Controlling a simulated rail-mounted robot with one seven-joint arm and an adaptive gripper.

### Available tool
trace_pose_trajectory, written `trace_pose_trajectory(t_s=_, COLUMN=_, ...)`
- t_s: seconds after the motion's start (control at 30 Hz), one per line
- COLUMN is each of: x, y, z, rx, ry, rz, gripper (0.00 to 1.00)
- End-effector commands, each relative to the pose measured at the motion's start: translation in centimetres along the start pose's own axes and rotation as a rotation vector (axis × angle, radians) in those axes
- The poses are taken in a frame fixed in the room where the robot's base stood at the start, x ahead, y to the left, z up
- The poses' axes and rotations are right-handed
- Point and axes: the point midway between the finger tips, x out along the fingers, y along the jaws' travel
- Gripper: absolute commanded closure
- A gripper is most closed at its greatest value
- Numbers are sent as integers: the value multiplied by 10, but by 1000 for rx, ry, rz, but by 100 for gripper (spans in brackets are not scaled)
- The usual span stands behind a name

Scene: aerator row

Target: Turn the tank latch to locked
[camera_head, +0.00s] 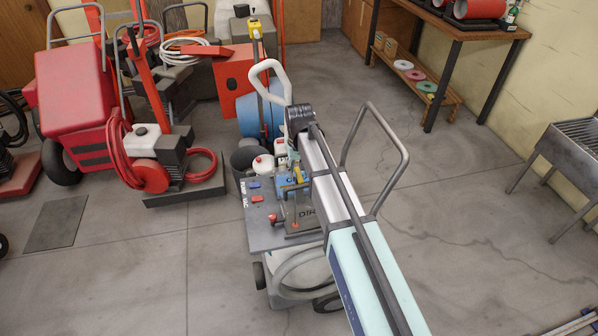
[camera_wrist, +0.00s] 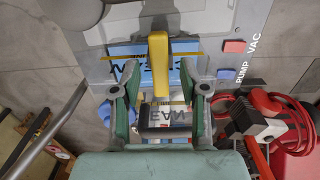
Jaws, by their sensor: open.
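The tank latch appears as a yellow lever (camera_wrist: 158,60) in the wrist view, standing over a blue part with dark lettering. In the camera_head view a small yellow piece (camera_head: 298,176), probably the same lever, shows on the cart below my wrist. My gripper (camera_wrist: 158,75) is open, with one teal finger on each side of the yellow lever. Gaps show between fingers and lever, and I see no clear contact. A dark roller-like part (camera_wrist: 160,117) lies between the fingers, nearer my palm. In the camera_head view my arm hides part of the cart.
The grey cart panel (camera_head: 262,232) carries red and blue switches and the words PUMP VAC. A bent grey cart handle (camera_head: 402,160) rises close to my arm. Red machines (camera_head: 75,100) stand at left, a shelf table (camera_head: 455,38) at back right.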

Motion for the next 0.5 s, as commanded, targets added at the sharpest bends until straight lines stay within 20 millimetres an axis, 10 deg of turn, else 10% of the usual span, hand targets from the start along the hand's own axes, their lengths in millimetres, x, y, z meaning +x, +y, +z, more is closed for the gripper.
trace_pose_trajectory(t_s=0.5, x=-85, y=0, z=-1, rx=0, ry=2, rz=0, gripper=56)
